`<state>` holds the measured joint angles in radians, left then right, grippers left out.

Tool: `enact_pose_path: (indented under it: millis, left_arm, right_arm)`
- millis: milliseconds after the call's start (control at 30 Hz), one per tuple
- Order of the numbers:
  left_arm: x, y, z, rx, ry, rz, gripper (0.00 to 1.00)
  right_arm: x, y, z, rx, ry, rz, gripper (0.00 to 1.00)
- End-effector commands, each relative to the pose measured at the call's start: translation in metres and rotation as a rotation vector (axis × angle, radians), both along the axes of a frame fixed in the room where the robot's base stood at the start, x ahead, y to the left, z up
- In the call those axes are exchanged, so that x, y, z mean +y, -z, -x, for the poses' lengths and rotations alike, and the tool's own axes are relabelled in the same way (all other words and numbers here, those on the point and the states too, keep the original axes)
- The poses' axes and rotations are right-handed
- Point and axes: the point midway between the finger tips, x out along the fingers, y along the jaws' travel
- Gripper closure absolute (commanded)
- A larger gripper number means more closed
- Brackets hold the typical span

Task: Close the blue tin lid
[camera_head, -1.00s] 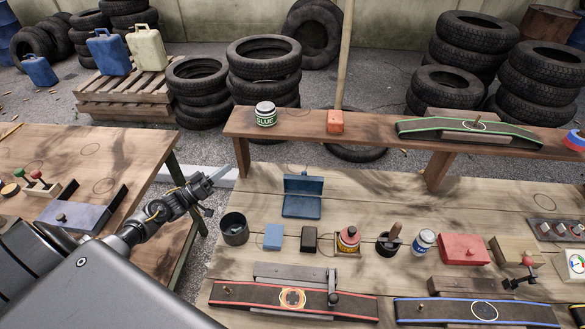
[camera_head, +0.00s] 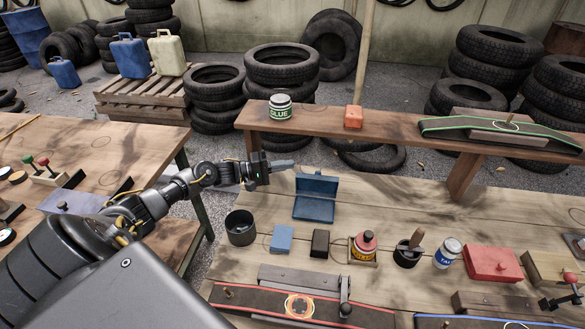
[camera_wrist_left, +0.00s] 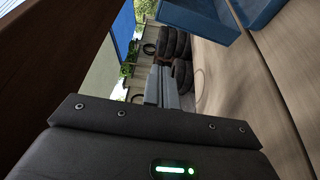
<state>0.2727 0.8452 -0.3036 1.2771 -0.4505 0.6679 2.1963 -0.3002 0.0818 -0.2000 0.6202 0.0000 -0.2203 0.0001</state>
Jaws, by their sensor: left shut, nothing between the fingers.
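The blue tin (camera_head: 313,209) stands on the near wooden workbench with its lid (camera_head: 317,184) raised at the back, so it is open. In the left wrist view the blue tin (camera_wrist_left: 205,18) shows at the top right, cut off by the edge. My left gripper (camera_head: 282,165) is shut and empty. It is just left of the raised lid and seems apart from it, at about the height of the lid's top. In the left wrist view the shut fingers (camera_wrist_left: 161,86) point away into free air. My right gripper is not in view.
A dark cup (camera_head: 240,228), a blue block (camera_head: 282,239) and a black block (camera_head: 320,243) stand in front of the tin. A raised shelf (camera_head: 400,140) with a glue jar (camera_head: 280,107) runs behind it. A gap separates the left table (camera_head: 110,155).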

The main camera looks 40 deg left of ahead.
Motion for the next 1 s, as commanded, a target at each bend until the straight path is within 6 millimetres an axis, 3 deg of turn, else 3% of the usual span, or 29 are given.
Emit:
enact_pose_path:
  millis: [433, 700, 1000]
  left_arm:
    - [-0.058, -0.004, -0.064, -0.002, 0.000, 0.001, 1.00]
    - [-0.072, -0.002, -0.032, 0.001, 0.000, 0.000, 1.00]
    - [-0.076, 0.001, -0.026, -0.001, -0.001, 0.001, 1.00]
  right_arm:
    - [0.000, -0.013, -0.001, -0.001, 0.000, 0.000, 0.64]
    - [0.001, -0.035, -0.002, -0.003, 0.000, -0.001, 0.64]
    - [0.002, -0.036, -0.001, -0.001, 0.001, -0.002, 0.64]
